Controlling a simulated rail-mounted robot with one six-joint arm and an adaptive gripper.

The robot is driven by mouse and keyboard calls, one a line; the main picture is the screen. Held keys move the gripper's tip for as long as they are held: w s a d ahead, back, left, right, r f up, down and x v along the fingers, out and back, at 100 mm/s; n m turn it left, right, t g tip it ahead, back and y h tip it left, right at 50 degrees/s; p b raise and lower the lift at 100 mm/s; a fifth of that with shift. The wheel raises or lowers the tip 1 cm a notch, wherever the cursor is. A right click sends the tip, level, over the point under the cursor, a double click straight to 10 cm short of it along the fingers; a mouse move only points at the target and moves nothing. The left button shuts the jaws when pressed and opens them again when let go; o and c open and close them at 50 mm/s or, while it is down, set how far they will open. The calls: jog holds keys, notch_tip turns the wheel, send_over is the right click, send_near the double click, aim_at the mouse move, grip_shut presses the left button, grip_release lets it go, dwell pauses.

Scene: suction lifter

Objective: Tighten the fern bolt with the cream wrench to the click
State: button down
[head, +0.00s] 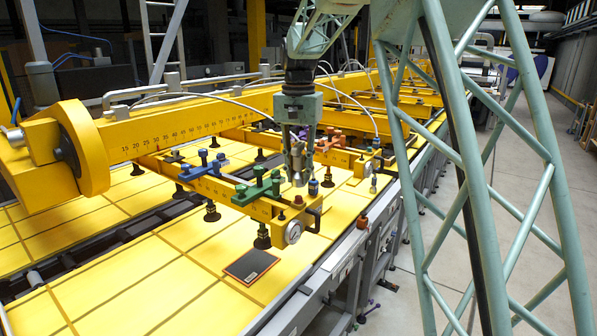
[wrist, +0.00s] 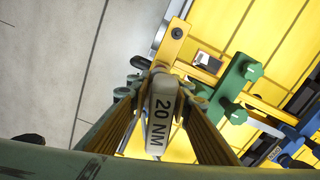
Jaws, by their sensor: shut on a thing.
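My gripper (head: 297,178) hangs over the near end of the yellow lifter beam in the head view. In the wrist view its fingers (wrist: 161,72) are shut on the cream wrench (wrist: 160,118), marked "20 NM". The wrench is hard to make out in the head view. A green bracket with knob-like heads (head: 258,190) sits on the beam just left of my gripper. It also shows right of the fingers in the wrist view (wrist: 235,88). I cannot tell which green head is the fern bolt. The wrench's working end is hidden, and I see no contact with the green part.
A round gauge (head: 292,232) is at the beam's end. A dark pad (head: 250,266) lies on the yellow panels. Bare floor (wrist: 55,75) is left of the fingers.

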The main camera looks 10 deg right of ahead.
aim_at(298, 196)
jog(key=shift+f+b, duration=0.5)
jog(key=shift+f, duration=0.85)
jog(key=shift+f, duration=1.3)
dwell(1.1)
jog(key=shift+m, duration=4.9)
jog(key=shift+m, duration=1.1)
